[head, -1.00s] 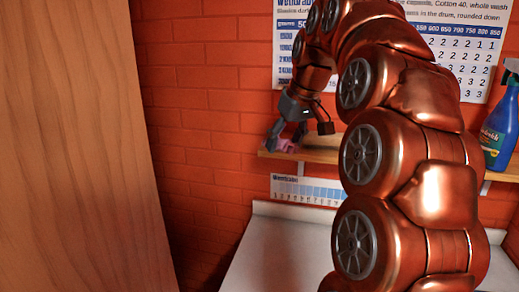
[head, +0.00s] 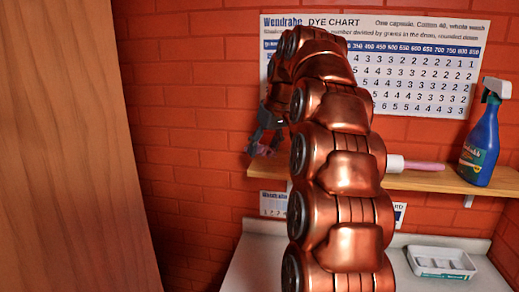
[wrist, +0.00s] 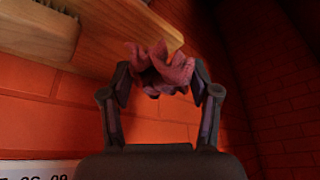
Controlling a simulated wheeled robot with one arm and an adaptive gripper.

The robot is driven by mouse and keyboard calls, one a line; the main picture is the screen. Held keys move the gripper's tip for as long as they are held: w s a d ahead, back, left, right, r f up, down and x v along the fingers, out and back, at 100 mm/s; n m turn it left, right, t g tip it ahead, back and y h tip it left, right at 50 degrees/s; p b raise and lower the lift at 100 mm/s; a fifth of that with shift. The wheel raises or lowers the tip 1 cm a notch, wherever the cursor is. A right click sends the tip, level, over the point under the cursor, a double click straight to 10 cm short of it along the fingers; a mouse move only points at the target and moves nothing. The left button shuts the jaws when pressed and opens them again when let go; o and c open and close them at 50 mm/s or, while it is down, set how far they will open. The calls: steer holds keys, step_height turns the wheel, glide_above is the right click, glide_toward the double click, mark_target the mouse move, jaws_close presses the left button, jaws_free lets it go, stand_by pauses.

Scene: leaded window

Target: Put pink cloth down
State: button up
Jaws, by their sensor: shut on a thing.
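The pink cloth (wrist: 160,72) is crumpled between the two fingers of my gripper (wrist: 163,84) in the wrist view. The gripper is shut on it, and parts of the cloth stick out past the fingertips. In the head view the cloth (head: 257,149) shows small and dark beneath my gripper (head: 262,142), at the left end of the wooden shelf (head: 425,181). In the wrist view the cloth overlaps the shelf's end corner. I cannot tell whether it touches the shelf. My arm hides the shelf's middle.
A blue spray bottle (head: 481,145) stands on the shelf's right part, beside a pink-handled item (head: 418,165). A dye chart (head: 425,65) hangs on the brick wall. A white tray (head: 441,263) lies on the pale counter (head: 405,240) below. A tall wooden panel (head: 70,150) fills the left.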

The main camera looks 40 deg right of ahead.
mark_target(259, 163)
steer(key=shift+w+d+f+p, duration=0.1)
steer(key=shift+w+d+p, duration=0.2)
steer(key=shift+w, duration=0.5)
steer(key=shift+w+d+f+p, duration=0.1)
steer(key=shift+w+d+p, duration=0.2)
steer(key=shift+w, duration=0.45)
steer(key=shift+w+d+p, duration=0.2)
steer(key=shift+w+d, duration=0.15)
steer(key=shift+w, duration=0.45)
steer(key=shift+f+p, duration=0.7)
steer(key=shift+f, duration=1)
steer(key=shift+f, duration=0.1)
steer(key=shift+f, duration=0.1)
steer(key=o, duration=1)
steer(key=shift+b+v, duration=1)
steer(key=shift+v, duration=2.6)
steer(key=shift+p+v, duration=1.6)
steer(key=shift+v, duration=1)
